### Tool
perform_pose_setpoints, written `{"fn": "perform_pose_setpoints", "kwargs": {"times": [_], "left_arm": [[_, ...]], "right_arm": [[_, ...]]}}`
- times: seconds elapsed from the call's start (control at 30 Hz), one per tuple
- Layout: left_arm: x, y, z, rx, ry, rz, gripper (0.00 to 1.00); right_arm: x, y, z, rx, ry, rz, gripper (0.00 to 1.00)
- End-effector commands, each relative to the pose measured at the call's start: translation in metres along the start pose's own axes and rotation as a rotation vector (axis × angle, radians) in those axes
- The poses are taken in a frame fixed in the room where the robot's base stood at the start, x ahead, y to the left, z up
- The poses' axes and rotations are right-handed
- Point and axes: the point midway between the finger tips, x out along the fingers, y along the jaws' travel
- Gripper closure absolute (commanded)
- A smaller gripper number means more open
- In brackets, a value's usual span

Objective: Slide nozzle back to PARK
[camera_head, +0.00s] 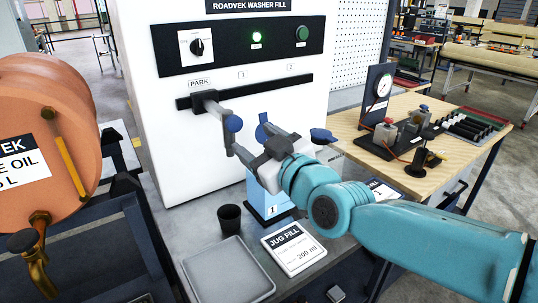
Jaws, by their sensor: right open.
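The nozzle (211,106) is a grey arm hanging from a carriage on the black rail (268,90) of the white washer-fill cabinet. Its carriage sits at the left end of the rail, just under the PARK label (200,82). My right gripper (248,135) is open near the outer end of the nozzle, reaching in from the right. Whether a finger touches the nozzle I cannot tell. A blue jug (256,195) stands below the gripper, partly hidden by it. My left gripper is not in view.
A dark cup (230,217), a grey tray (228,272) and a JUG FILL card (293,247) lie on the counter. An orange oil drum (60,110) stands at left. A wooden bench (400,165) with a gauge stand (377,90) is at right.

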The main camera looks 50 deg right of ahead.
Motion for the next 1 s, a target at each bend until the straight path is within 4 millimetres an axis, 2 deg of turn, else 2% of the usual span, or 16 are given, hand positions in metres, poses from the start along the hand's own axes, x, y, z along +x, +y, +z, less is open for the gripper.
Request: {"fn": "perform_pose_setpoints", "kwargs": {"times": [0.1,0.3,0.87,1.0], "left_arm": [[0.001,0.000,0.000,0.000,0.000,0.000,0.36],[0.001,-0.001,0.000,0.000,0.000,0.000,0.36],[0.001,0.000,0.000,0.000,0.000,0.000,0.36],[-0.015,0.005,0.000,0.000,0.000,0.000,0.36]], "right_arm": [[-0.022,0.001,-0.001,0.000,0.003,0.002,0.36],[-0.038,0.000,-0.001,0.000,0.001,0.001,0.36],[-0.039,0.000,-0.001,0.000,0.001,0.000,0.36],[-0.039,0.006,-0.017,0.000,0.001,0.001,0.36]]}}
